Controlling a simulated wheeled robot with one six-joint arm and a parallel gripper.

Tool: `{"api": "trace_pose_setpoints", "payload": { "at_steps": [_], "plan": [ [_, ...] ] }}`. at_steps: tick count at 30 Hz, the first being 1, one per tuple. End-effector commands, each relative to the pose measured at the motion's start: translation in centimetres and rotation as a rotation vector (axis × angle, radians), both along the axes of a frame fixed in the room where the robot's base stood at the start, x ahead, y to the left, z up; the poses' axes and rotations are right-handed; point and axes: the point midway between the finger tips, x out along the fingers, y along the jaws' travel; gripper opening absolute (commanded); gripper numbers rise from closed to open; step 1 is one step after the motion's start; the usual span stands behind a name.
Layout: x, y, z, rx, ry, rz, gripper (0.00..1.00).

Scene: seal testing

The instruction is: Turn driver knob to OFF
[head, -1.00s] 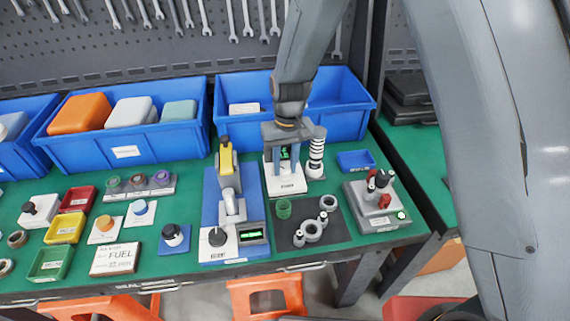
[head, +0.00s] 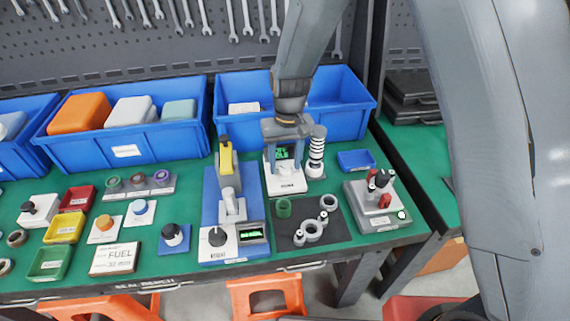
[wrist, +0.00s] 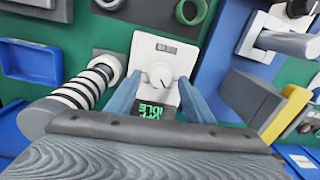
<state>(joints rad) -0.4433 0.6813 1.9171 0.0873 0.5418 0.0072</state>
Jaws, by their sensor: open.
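A white unit with a lit green display reading IDLE stands under my gripper (head: 284,158). In the wrist view its round white knob (wrist: 160,74) sits on the white panel (wrist: 165,45), with a small dark window at the panel's far side. My gripper (wrist: 160,82) is open, its two blue-grey fingers apart on either side of the knob, with nothing held. I cannot tell whether a finger touches the knob. The display (wrist: 150,111) shows between the fingers. The label on the unit's base (head: 288,187) is too small to read.
A black-and-white striped post (head: 316,152) stands close on the right. A blue-based fixture (head: 210,200) with a yellow lever and a dark knob (head: 217,237) is on the left. A dark mat (head: 325,238) with rings lies in front. Blue bins (head: 345,115) stand behind.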

Motion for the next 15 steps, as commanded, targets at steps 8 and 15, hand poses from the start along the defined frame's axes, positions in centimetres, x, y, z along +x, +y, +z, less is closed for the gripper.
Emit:
{"api": "trace_pose_setpoints", "payload": {
  "at_steps": [8,15],
  "plan": [
    [0.2,-0.1,4.1,0.002,-0.005,0.000,0.48],
    [0.2,-0.3,6.6,0.001,-0.003,0.000,0.48]
  ]
}}
